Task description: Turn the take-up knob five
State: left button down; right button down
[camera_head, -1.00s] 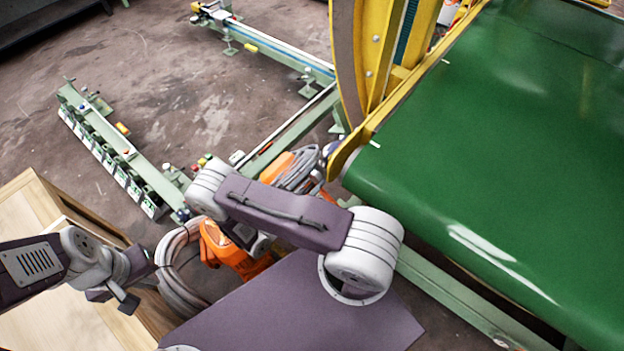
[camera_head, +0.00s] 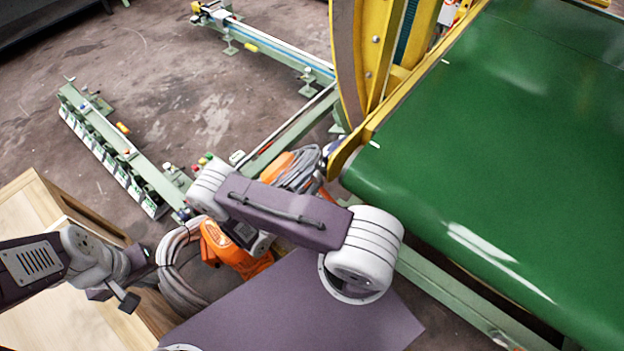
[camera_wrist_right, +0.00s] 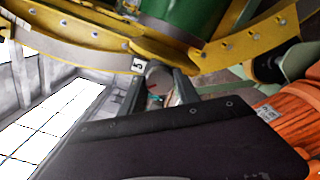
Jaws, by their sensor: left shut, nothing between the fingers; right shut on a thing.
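In the right wrist view, a grey round take-up knob (camera_wrist_right: 159,76) sits beside a small white tag marked 5 (camera_wrist_right: 138,64), below a yellow curved frame. My right gripper (camera_wrist_right: 160,84) is shut on this knob, with one dark finger on each side. The knob's lower part is hard to make out. In the head view my right arm hides this gripper and the knob. My left gripper (camera_head: 122,297) is shut and empty at the lower left, over the wooden box.
A green belt (camera_head: 490,150) with a yellow frame (camera_head: 372,60) fills the right side. An orange machine (camera_head: 228,247) and coiled grey hoses (camera_head: 178,270) lie beneath my right arm. A wooden box (camera_head: 35,200) stands at the left. Green rails (camera_head: 120,150) cross the floor.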

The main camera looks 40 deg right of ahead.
jog(key=shift+f+m, duration=0.15)
jog(key=shift+m, duration=0.15)
jog(key=c, duration=0.9)
grip_release()
jog(key=b+v, duration=0.1)
jog(key=v, duration=0.8)
jog(key=shift+a, duration=0.1)
